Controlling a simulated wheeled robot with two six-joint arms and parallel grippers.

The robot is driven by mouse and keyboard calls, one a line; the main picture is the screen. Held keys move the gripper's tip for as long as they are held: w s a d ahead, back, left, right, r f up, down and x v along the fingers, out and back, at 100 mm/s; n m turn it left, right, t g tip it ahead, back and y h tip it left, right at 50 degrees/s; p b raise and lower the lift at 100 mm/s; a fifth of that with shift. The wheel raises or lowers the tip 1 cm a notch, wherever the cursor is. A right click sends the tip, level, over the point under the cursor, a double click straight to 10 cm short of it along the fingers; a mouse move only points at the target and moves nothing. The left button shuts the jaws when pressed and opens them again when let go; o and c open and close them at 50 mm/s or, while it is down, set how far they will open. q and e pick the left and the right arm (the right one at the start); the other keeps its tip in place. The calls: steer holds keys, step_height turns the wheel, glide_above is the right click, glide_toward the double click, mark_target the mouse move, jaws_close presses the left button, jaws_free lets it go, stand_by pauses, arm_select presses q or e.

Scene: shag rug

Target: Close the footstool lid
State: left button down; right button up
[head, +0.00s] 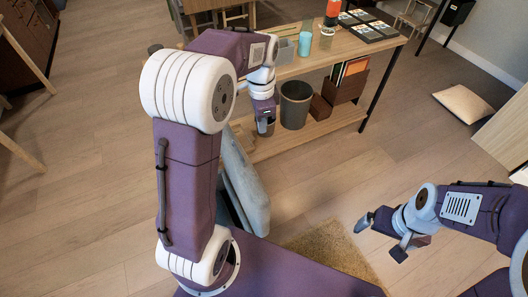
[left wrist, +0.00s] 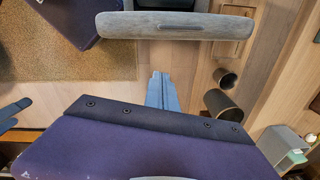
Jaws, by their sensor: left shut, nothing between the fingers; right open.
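The footstool lid (head: 246,182) is a grey-blue padded slab standing up on edge, tilted, just right of my left arm in the head view. In the left wrist view the grey padded lid (left wrist: 175,25) spans the top as a long bar with a dark slot. The footstool's body is mostly hidden behind my arm. My left gripper (head: 265,124) is beyond the lid, near the low shelf; its fingers (left wrist: 161,92) are shut and empty, pointing toward the lid with a gap in view. My right gripper (head: 382,238) is open and empty, above the floor at lower right.
A wooden table (head: 300,68) with a lower shelf stands behind, holding a dark bin (head: 295,104), boxes and a turquoise cup (head: 305,44). A tan shag rug (head: 333,248) lies at lower middle. A cushion (head: 464,104) lies at right. Bare wood floor is clear between.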

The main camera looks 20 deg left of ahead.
arm_select(q)
steer(key=s+f, duration=0.2)
steer(key=b, duration=0.5)
glide_above(249, 164)
steer(key=f, duration=1)
steer(key=shift+w+d+f, duration=0.2)
steer(key=shift+d+f, duration=0.05)
steer(key=shift+f, duration=0.05)
steer(key=shift+s+a, duration=0.2)
arm_select(e)
step_height(249, 164, down, 6)
steer(key=shift+s+f, duration=0.2)
steer(key=shift+s, duration=0.25)
